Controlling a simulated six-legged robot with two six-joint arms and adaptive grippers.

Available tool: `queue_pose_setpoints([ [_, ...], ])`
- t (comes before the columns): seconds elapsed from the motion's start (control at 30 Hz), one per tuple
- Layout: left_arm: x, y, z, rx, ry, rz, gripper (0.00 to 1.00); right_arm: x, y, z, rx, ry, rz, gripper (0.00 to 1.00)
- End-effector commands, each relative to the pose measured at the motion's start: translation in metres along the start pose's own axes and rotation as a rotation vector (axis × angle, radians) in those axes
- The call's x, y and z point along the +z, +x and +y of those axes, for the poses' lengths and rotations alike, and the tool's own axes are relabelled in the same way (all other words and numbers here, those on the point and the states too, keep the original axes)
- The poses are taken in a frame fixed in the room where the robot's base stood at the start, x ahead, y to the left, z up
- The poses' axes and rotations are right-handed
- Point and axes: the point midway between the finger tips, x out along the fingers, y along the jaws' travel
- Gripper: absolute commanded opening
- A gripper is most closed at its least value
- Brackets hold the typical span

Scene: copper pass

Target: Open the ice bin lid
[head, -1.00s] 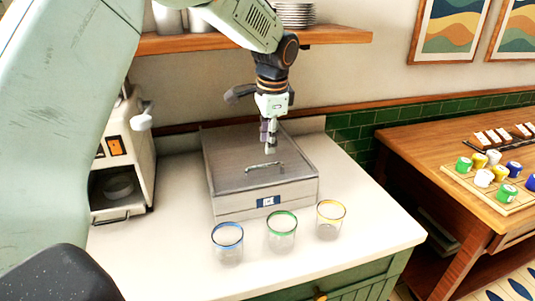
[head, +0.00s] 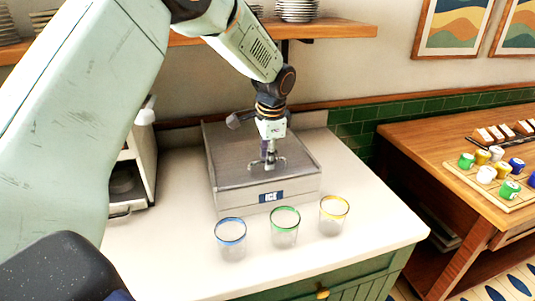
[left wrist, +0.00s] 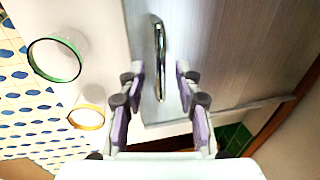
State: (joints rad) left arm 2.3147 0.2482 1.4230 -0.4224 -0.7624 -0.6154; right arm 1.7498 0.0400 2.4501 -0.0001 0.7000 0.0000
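The ice bin (head: 230,202) is a grey box on the white counter with a blue "ICE" label (head: 271,197) on its front. Its flat grey lid (head: 228,155) lies shut on top, with a metal bar handle (head: 282,163) near the front. The handle also shows in the left wrist view (left wrist: 159,50). My left gripper (head: 268,163) is over the lid at the handle. In the left wrist view its two purple-padded fingers (left wrist: 160,75) are apart, with the handle's near end between them and no finger visibly closed on it. My right gripper is out of view.
Three glasses with blue (head: 231,240), green (head: 285,227) and yellow (head: 333,215) rims stand in front of the bin. A machine (head: 140,165) stands left of it. A shelf with plates (head: 298,10) hangs above. A wooden table (head: 440,150) with cans is at the right.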

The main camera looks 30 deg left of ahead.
Motion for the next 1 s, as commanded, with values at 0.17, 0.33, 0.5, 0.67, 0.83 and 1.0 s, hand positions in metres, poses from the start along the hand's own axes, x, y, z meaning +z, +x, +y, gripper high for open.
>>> queue_pose_setpoints([
  [0.17,-0.0004,0.0002,-0.0014,0.0,0.0,0.0,0.29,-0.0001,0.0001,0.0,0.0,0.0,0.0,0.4],
  [0.33,-0.0003,0.0002,-0.0014,0.0,0.0,0.0,0.14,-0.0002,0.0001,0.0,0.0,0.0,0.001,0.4],
  [0.5,-0.0001,0.0001,-0.0012,0.001,0.0,-0.001,0.0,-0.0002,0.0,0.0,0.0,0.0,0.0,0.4],
  [0.67,0.0,0.0003,-0.001,0.001,0.0,-0.001,0.0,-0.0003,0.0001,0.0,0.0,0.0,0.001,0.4],
  [0.83,-0.0001,0.0004,-0.0007,0.002,0.0,-0.001,0.0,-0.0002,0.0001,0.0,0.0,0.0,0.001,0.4],
  [1.0,-0.0002,0.0005,-0.0006,0.002,0.0,-0.001,0.0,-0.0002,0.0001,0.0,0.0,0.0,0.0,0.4],
])
